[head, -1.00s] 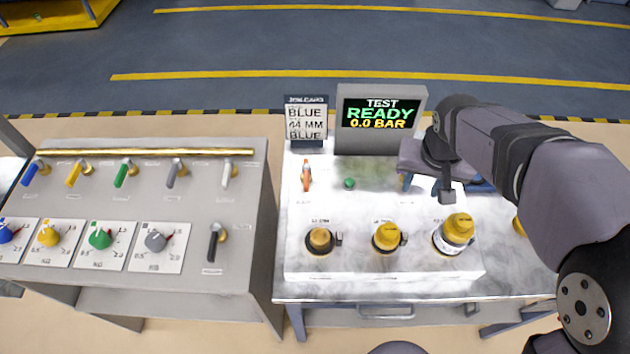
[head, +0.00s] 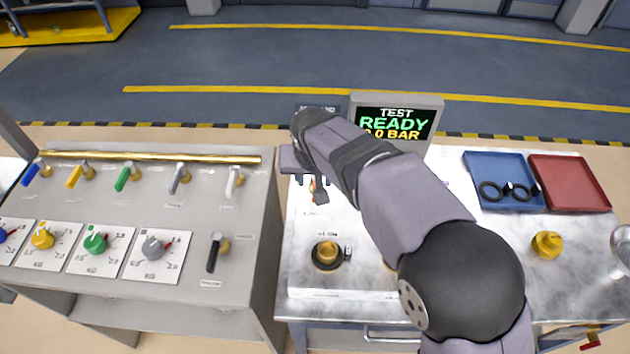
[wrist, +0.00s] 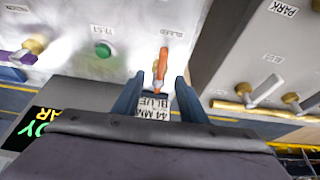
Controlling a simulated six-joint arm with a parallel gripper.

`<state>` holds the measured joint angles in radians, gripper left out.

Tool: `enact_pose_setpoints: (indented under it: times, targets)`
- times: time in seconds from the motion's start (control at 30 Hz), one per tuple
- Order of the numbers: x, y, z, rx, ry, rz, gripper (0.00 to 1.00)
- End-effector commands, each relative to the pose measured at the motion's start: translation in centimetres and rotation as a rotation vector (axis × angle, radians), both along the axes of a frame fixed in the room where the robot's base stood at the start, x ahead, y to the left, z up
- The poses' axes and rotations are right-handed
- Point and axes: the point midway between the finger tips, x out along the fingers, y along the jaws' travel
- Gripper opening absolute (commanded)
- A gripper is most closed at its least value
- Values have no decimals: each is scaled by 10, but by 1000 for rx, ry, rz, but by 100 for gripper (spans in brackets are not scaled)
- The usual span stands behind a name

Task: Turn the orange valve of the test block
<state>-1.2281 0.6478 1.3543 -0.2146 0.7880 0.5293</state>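The orange valve (wrist: 164,62) is a small orange lever handle on the pale test block (wrist: 140,30). In the wrist view it lies between and just ahead of my fingertips, apart from them as far as I can see. My gripper (wrist: 160,78) is open, with one dark blue finger on each side of the handle's line. In the head view my gripper (head: 311,184) hangs over the valve and mostly hides it. The display (head: 394,122) shows TEST READY and a bar reading, partly covered by my arm; the earlier frame reads 0.0 BAR.
A green button (wrist: 104,49) labelled TEST sits beside the valve. A job card (wrist: 155,104) stands behind it. The grey panel (head: 150,200) with several levers and dials is at the left. A blue tray (head: 480,203) and a red tray (head: 570,185) lie at the right.

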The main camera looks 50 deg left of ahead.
Motion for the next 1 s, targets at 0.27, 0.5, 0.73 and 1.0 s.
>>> enact_pose_setpoints:
  times: [0.27, 0.5, 0.73, 1.0]
  targets:
    - [10, 10, -31, -1, 0, -1, 38]
    - [13, 13, -43, 1, 1, -1, 38]
    - [13, 14, -44, 2, 0, -1, 38]
    - [13, 13, -44, 2, 0, -1, 0]
